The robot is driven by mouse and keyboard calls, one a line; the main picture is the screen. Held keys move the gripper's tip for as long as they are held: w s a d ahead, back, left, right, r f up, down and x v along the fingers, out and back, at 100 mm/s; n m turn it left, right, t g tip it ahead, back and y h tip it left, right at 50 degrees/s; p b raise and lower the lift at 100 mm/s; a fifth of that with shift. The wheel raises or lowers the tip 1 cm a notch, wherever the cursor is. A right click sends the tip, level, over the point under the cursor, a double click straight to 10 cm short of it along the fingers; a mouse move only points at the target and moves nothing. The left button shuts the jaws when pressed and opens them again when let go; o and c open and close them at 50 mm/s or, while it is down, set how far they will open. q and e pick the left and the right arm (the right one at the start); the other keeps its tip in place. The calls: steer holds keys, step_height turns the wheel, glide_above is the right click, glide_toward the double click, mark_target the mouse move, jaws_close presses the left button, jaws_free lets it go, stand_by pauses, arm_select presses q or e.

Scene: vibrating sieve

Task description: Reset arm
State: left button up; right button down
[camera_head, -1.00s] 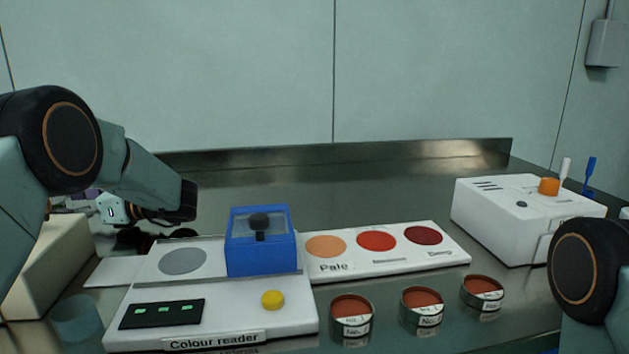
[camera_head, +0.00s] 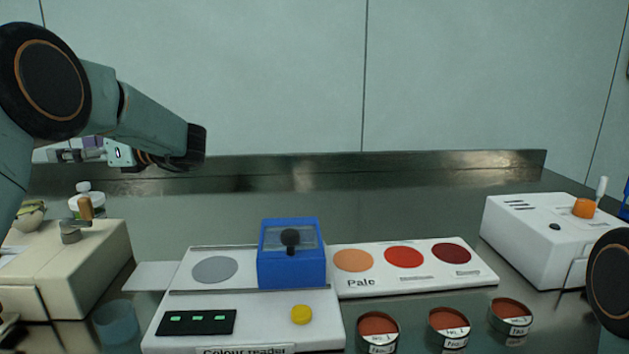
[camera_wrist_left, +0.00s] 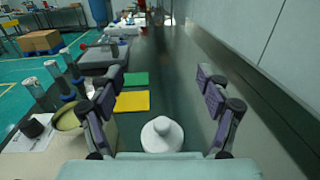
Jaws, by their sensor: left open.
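My left arm comes in from the left and is raised over the back of the bench. Its gripper (camera_head: 72,152) shows small and partly hidden behind the arm in the head view, above the cream box at the left. In the left wrist view the left gripper (camera_wrist_left: 160,78) has its two purple-padded fingers wide apart with nothing between them. A white knobbed object (camera_wrist_left: 162,134) lies below and between the fingers, apart from them. Of my right arm only a dark round joint shows at the right edge; its gripper is out of view.
The colour reader (camera_head: 265,328) with its blue cover (camera_head: 291,270) stands centrally. A colour card (camera_head: 415,283), several labelled tins (camera_head: 448,330) and a white machine (camera_head: 530,245) are to its right. The cream box (camera_head: 100,250) and a cup (camera_head: 116,325) are left. Open bench lies behind.

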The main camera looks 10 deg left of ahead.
arm_select(q)
step_height(320, 180, up, 24)
steer(key=p, duration=2)
steer(key=shift+r, duration=0.15)
